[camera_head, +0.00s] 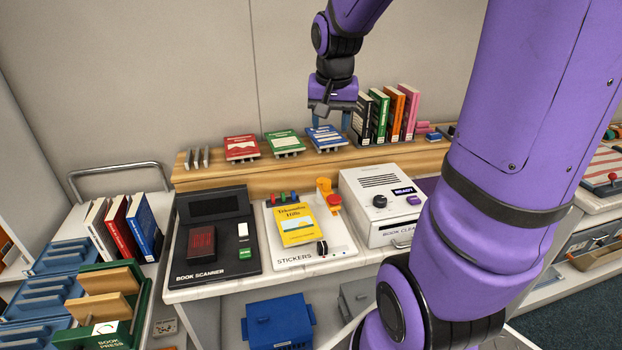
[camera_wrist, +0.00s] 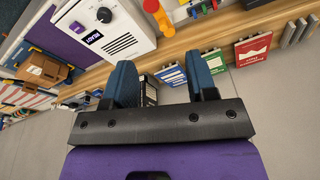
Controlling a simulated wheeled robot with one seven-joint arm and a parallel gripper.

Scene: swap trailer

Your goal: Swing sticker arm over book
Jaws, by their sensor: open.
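A yellow book (camera_head: 296,224) lies face up on the white sticker station (camera_head: 310,258) on the counter. The sticker arm (camera_head: 325,188) is orange-yellow with a red knob (camera_head: 334,200). It stands at the station's back right corner, beside the book and not over it. In the wrist view the sticker arm (camera_wrist: 152,6) and its red knob (camera_wrist: 166,30) show at the top edge. My gripper (camera_head: 331,121) is open and empty above the wooden shelf, behind and above the sticker arm. Its two blue fingers (camera_wrist: 163,82) are spread apart in the wrist view.
A black book scanner (camera_head: 216,250) stands left of the station, a white book cleaner (camera_head: 382,203) right of it. The wooden shelf (camera_head: 225,178) behind holds red, green and blue display books, and several upright books (camera_head: 380,118) close to my gripper's right. My arm covers much of the right side.

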